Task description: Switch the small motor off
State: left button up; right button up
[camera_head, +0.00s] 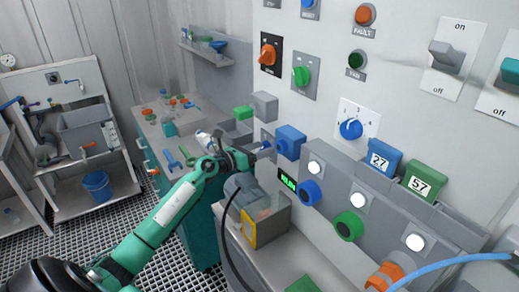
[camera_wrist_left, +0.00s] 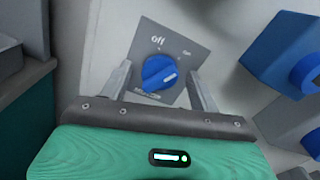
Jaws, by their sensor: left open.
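In the left wrist view, a blue rotary knob (camera_wrist_left: 158,73) sits on a grey plate (camera_wrist_left: 185,45) with "off" at its top and "on" at its upper right. The knob's white mark lies to the right of its middle, on the "on" side. My left gripper (camera_wrist_left: 160,82) is open, with one finger on each side of the knob; I cannot tell whether they touch it. In the head view, my left gripper (camera_head: 250,152) is at the wall panel and mostly hides the knob. A small grey motor (camera_head: 240,188) stands below it, beside a green "RUN" display (camera_head: 287,181).
A blue block-shaped fitting (camera_head: 290,141) sticks out just right of the gripper and shows large in the wrist view (camera_wrist_left: 285,52). Several other knobs and switches are on the panel. A black cable (camera_head: 226,230) hangs below my arm.

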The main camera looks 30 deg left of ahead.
pick_arm(q)
jog(key=c, duration=1)
jog(key=shift+o, duration=0.2)
jog(key=n+p, duration=0.9)
jog(key=n, duration=0.2)
jog(key=shift+a+f+n, duration=0.1)
jog(key=shift+a+n, duration=0.05)
jog(key=shift+n, duration=0.25)
